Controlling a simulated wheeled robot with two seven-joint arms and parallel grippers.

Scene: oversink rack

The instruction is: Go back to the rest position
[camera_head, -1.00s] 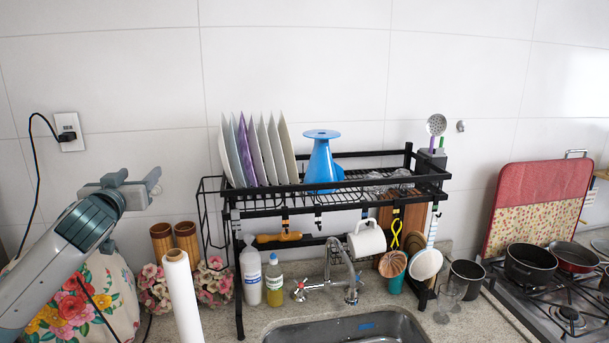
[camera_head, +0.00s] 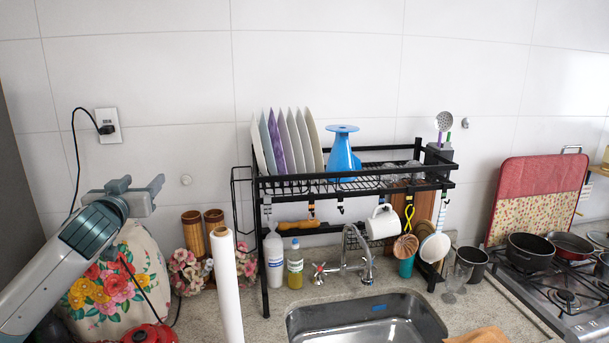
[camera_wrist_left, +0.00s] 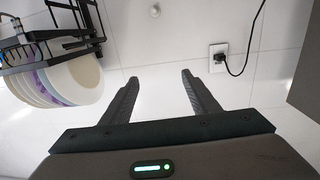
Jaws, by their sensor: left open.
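My left gripper (camera_head: 139,187) is at the left of the head view, raised in front of the white wall and left of the dish rack. Its fingers are apart and hold nothing. In the left wrist view the two fingers of the left gripper (camera_wrist_left: 158,85) are spread with only white wall between them. The black oversink rack (camera_head: 350,183) stands over the sink with several plates (camera_head: 285,143) and a blue vase-like item (camera_head: 342,155) on its top shelf. The plates (camera_wrist_left: 70,80) also show at the left of the wrist view. My right gripper is not in view.
A paper roll (camera_head: 226,285) stands upright near the left arm, by two wooden cups (camera_head: 192,231) and a flowered round item (camera_head: 110,285). A wall socket (camera_head: 108,125) with a plugged cord is behind the gripper. The sink (camera_head: 365,320) and stove (camera_head: 560,290) are to the right.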

